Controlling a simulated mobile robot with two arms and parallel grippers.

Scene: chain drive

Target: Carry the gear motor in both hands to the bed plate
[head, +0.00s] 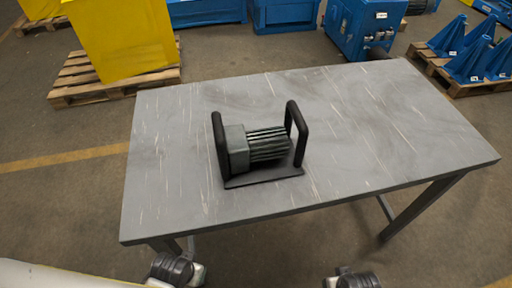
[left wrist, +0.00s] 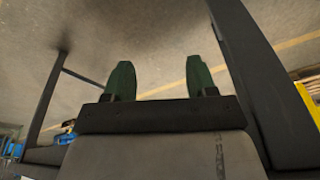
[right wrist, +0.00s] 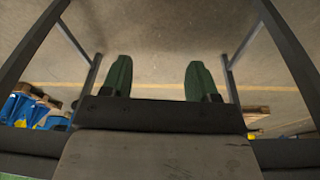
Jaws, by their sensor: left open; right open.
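The gear motor (head: 262,146) is a grey-green ribbed body with a square grey end on a dark base plate. It sits on the grey table, left of the middle. It has two upright black loop handles, a left one (head: 219,140) and a right one (head: 298,130). My left gripper (left wrist: 160,80) is open and empty, with green fingers apart. My right gripper (right wrist: 158,80) is also open and empty. In the head view both of my arms show only at the bottom edge, off the table's near side and apart from the motor. I cannot identify the bed plate for certain.
The scratched grey table (head: 390,150) is clear around the motor. A blue machine (head: 366,28) stands behind it. Blue triangular brackets (head: 470,60) on a pallet are at the back right.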

